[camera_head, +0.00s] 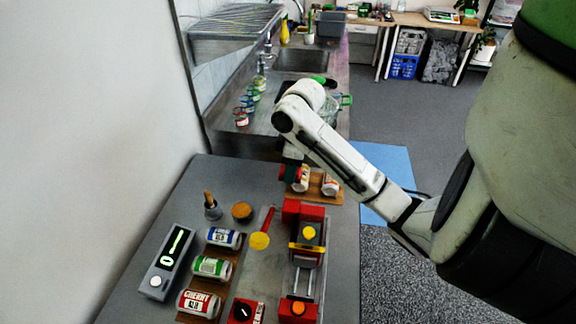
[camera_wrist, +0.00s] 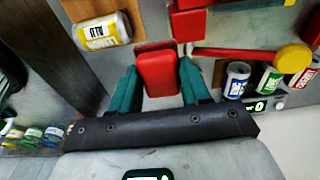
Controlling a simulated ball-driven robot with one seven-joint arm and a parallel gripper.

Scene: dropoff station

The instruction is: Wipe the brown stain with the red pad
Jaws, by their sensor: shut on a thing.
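My gripper (camera_wrist: 160,85), with green fingers, is shut on the red pad (camera_wrist: 158,74) in the wrist view. The pad is a rounded red block between the two fingers. In the head view my gripper (camera_head: 290,172) hangs over the far part of the grey table, beside two cans, and the pad is mostly hidden. A round brown patch (camera_head: 242,211) lies on the table to the left of and nearer than my gripper. It may be the stain; I cannot tell whether it is flat. No stain is clear in the wrist view.
Labelled cans (camera_head: 212,267) lie in a row on a wooden board. A yellow disc with a red handle (camera_head: 260,241), a red fixture (camera_head: 298,310), a grey display box (camera_head: 166,262) and a small pot (camera_head: 212,210) stand around. Two cans (camera_head: 329,185) lie beyond. A sink (camera_head: 300,60) is behind.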

